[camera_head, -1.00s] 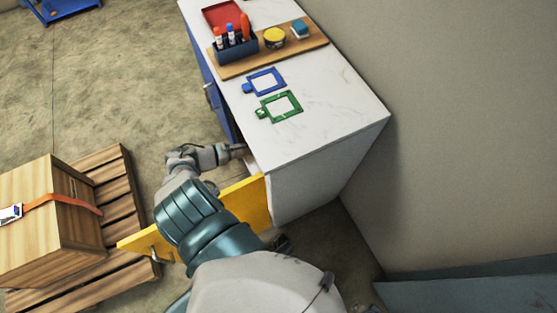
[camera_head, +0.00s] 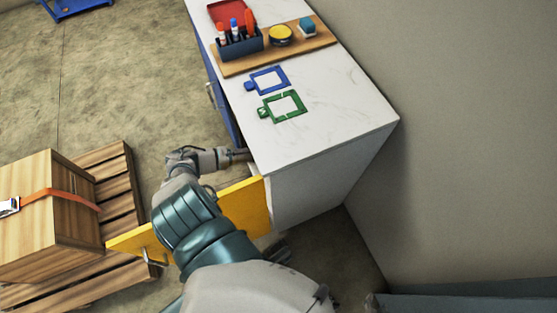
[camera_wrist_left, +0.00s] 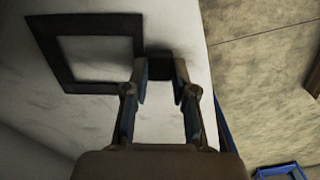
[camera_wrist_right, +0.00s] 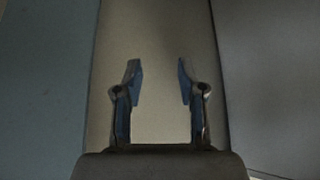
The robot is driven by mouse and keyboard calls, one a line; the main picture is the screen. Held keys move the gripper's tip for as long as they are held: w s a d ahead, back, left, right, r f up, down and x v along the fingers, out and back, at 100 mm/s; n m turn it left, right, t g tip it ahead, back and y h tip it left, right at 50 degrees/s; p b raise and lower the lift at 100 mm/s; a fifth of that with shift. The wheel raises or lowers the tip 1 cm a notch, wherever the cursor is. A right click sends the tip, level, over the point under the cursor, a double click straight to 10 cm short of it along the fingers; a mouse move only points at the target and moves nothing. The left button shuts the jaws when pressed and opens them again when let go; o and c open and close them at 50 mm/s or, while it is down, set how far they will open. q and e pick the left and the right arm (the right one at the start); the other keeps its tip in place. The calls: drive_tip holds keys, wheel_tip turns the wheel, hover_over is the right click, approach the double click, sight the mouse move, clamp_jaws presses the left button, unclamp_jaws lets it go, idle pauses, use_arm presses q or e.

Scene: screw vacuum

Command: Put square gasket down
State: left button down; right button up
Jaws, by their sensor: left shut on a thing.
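A dark square gasket (camera_wrist_left: 100,87), an open frame with a small tab, shows in the left wrist view. It is in front of a pale surface. My left gripper (camera_wrist_left: 160,72) has its fingers shut on the tab. In the head view the left arm reaches to the cabinet's open side by the yellow door (camera_head: 243,210). Its fingertips and the held gasket are hidden there. My right gripper (camera_wrist_right: 158,75) is open and empty in the right wrist view. A blue gasket (camera_head: 252,85) and a green gasket (camera_head: 270,115) lie side by side on the white countertop (camera_head: 325,115).
A wooden board (camera_head: 235,67) on the counter bears a dark blue holder (camera_head: 240,44) with pens, a yellow tin (camera_head: 281,35) and a blue item (camera_head: 307,28). A wooden crate (camera_head: 28,235) sits on a pallet (camera_head: 115,180) at left. The near countertop is clear.

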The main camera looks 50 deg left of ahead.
use_arm(q)
drive_tip(key=c, duration=1.1)
unclamp_jaws()
drive_tip(key=shift+c, duration=0.2)
drive_tip(key=shift+o, duration=1)
drive_tip(key=shift+a+f, duration=0.1)
drive_tip(key=shift+a, duration=0.05)
drive_tip(key=shift+a+f, duration=0.15)
drive_tip(key=shift+a, duration=0.15)
use_arm(e)
drive_tip(key=shift+a+r, duration=0.1)
drive_tip(key=shift+a, duration=0.5)
use_arm(q)
drive_tip(key=shift+d, duration=0.3)
use_arm(e)
drive_tip(key=shift+d, duration=0.3)
